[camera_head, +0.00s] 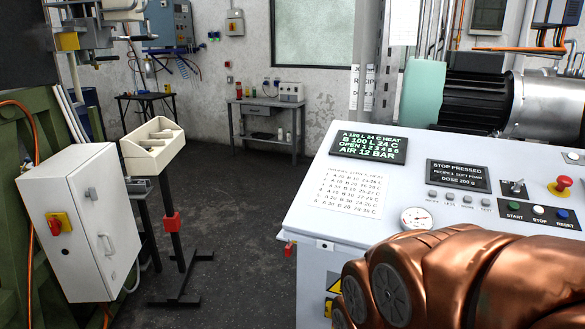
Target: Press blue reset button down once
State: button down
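The blue reset button (562,214) sits at the right end of a dark strip on the sloped control panel (400,180), above the label RESET. Beside it to the left are a white STOP button (538,210) and a green START button (514,206). My copper-coloured arm fills the lower right, below and in front of the panel. My gripper's fingers are not in view. Nothing covers the blue button in this view.
A red emergency stop (562,186) stands up just above the blue button. A toggle switch (514,188), a dark display (458,175), a green-text display (369,146) and a gauge (416,218) share the panel. Open floor (235,230) lies left of the console.

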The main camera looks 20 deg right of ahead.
aim_at(562, 214)
jog(key=z, duration=0.95)
jog(key=i, duration=0.85)
jog(key=z, duration=0.8)
